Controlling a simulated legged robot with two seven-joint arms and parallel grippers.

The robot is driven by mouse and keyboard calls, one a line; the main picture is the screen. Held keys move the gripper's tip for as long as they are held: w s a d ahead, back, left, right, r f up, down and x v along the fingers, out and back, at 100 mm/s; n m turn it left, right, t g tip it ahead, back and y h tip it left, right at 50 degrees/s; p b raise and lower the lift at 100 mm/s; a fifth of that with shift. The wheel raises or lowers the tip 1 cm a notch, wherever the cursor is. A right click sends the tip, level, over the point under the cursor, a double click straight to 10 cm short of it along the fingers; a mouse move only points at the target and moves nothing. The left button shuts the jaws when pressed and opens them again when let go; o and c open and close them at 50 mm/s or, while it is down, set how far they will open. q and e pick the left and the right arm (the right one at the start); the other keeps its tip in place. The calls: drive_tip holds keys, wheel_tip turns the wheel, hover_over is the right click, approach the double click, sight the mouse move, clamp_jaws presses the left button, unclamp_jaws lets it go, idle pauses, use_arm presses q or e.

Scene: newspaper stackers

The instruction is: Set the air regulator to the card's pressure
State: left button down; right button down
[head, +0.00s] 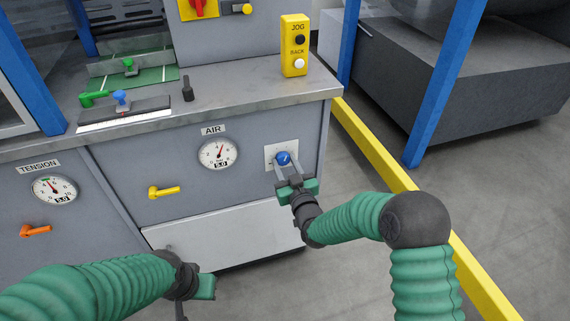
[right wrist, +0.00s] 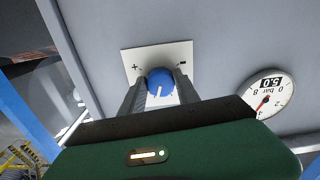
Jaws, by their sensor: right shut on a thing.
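The AIR gauge (head: 218,154) is a round white dial on the grey cabinet front, with a small card marked 5.0 (head: 220,163) at its lower part. Its needle points up and slightly right; the exact reading is too small to tell. It also shows upside down in the right wrist view (right wrist: 267,95). The blue regulator knob (head: 283,158) sits on a white plate (right wrist: 180,54) marked + and -. My right gripper (head: 285,167) is shut on the knob, one finger on each side. My left gripper (head: 203,287) hangs low, apart from the cabinet; its fingers are unclear.
A TENSION gauge (head: 54,189) and an orange lever (head: 36,231) are at left. A yellow lever (head: 164,191) is below left of the AIR gauge. A yellow rail (head: 372,155) and blue posts (head: 443,85) are at right.

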drive_tip(key=shift+n, duration=2.4)
drive_tip(key=shift+f, duration=0.1)
drive_tip(key=c, duration=0.9)
unclamp_jaws()
drive_tip(key=p+v, duration=0.4)
drive_tip(key=v, duration=1.3)
drive_tip(key=shift+w, duration=0.1)
